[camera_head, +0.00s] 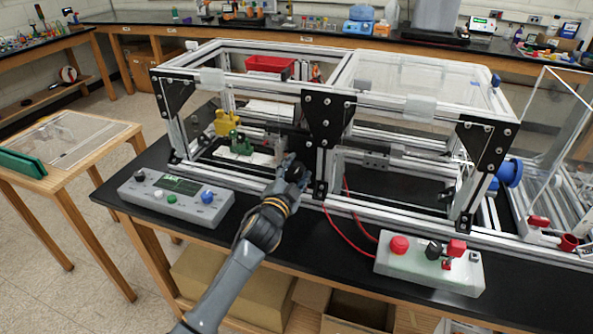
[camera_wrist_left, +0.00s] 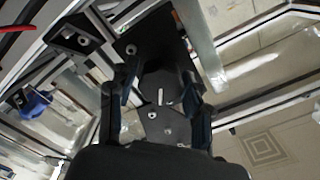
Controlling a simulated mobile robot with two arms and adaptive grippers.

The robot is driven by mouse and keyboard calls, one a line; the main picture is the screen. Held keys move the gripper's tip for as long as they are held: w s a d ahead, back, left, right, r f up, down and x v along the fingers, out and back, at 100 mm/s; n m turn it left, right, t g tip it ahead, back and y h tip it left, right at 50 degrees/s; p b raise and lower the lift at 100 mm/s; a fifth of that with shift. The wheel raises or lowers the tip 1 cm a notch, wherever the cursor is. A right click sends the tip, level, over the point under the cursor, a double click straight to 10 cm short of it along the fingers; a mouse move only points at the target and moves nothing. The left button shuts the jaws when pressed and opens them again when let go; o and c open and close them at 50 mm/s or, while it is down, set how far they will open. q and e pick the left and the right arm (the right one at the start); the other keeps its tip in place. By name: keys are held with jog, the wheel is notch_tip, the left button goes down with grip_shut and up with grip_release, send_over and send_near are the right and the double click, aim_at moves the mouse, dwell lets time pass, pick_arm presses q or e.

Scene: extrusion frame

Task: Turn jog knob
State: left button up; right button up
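My left gripper (camera_head: 292,174) is at the front of the extrusion frame, by its middle post and low black bracket. In the left wrist view the two fingers of the left gripper (camera_wrist_left: 162,98) stand apart, one on each side of a dark rounded part (camera_wrist_left: 158,80) with a short white mark, which looks like a knob. I cannot tell whether the fingers touch it. In the head view this part is hidden or merges with the dark gripper. No label names the jog knob. My right gripper is not in view.
A grey control box (camera_head: 168,206) with a screen and blue knob (camera_head: 208,196) stands left on the black bench. Another box (camera_head: 430,272) with a red button (camera_head: 399,245) and black knob (camera_head: 433,249) stands right. Frame posts and a red cable (camera_head: 345,235) are close to the gripper.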

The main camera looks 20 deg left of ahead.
pick_arm(q)
jog(key=s, duration=1.2)
jog(key=shift+a, duration=0.2)
